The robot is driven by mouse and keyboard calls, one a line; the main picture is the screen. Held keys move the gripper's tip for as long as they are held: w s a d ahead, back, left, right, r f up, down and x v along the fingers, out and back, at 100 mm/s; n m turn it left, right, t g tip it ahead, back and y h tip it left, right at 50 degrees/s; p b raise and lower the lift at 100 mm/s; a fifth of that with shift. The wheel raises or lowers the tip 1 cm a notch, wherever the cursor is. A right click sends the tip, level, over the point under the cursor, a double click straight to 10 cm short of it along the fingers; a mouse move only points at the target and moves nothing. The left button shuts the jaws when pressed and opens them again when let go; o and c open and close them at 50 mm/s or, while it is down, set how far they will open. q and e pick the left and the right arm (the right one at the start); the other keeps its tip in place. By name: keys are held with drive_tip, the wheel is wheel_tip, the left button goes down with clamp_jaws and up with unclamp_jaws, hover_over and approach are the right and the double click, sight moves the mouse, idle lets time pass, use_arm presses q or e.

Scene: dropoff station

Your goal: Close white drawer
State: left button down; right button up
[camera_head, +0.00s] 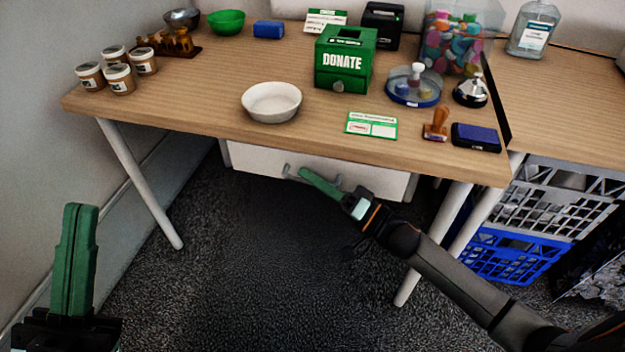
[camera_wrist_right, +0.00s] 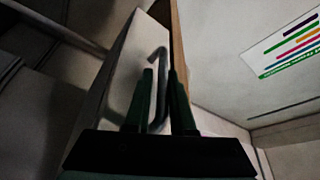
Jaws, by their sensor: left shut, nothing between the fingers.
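The white drawer (camera_head: 257,160) is under the front edge of the table; its front also shows in the right wrist view (camera_wrist_right: 125,65). I cannot tell how far it is pulled out. Its grey bar handle (camera_head: 287,171) shows in the right wrist view (camera_wrist_right: 161,62) too. My right gripper (camera_head: 303,174) is at the handle. In its wrist view the two fingers (camera_wrist_right: 161,75) stand apart with the handle between them; firm contact is not clear. My left gripper (camera_head: 80,208) is shut and empty, pointing up at the lower left, far from the drawer.
The table (camera_head: 205,100) carries a white bowl (camera_head: 271,102), a green donation box (camera_head: 344,60), jars, a stamp (camera_head: 436,124) and an ink pad (camera_head: 476,137). White legs (camera_head: 140,185) stand beneath. Crates (camera_head: 505,255) are at right. The floor before the drawer is clear.

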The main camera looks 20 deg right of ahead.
drive_tip(key=shift+f, duration=0.1)
drive_tip(key=p+v, duration=0.3)
drive_tip(key=v, duration=0.9)
drive_tip(key=shift+s+d, duration=0.2)
drive_tip(key=shift+a, duration=0.1)
